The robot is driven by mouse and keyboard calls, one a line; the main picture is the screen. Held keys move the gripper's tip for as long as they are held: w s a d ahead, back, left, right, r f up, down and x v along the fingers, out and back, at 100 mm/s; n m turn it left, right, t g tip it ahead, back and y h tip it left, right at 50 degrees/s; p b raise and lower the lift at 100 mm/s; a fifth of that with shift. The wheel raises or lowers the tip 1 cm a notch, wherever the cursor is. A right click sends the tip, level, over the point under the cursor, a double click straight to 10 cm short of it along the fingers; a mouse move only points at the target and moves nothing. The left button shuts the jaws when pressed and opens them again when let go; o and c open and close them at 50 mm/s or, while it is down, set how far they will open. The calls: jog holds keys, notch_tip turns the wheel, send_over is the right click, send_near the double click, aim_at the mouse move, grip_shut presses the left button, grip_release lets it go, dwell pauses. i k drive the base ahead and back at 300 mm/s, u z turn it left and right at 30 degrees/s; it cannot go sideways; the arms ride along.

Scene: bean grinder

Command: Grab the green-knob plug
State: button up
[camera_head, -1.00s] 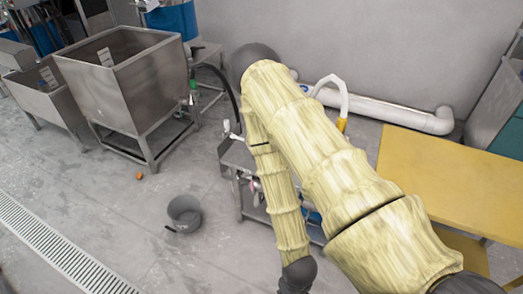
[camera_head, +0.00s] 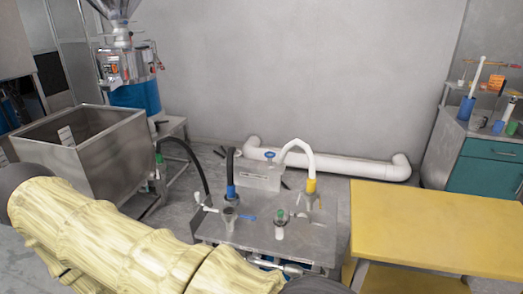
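A small plug with a green knob (camera_head: 281,215) and a pale body stands upright on the grey metal table (camera_head: 262,240), near its middle.
A yellow table (camera_head: 435,225) stands at the right. A steel bin (camera_head: 115,160) stands at the left, with a blue grinder (camera_head: 135,95) behind it. A thick white pipe (camera_head: 340,165) runs along the wall. Black hoses (camera_head: 190,155) rise beside the metal table.

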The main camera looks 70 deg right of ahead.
aim_at(279, 220)
jog(key=z, duration=0.05)
jog(key=i, duration=1.45)
jog(key=z, duration=2.7)
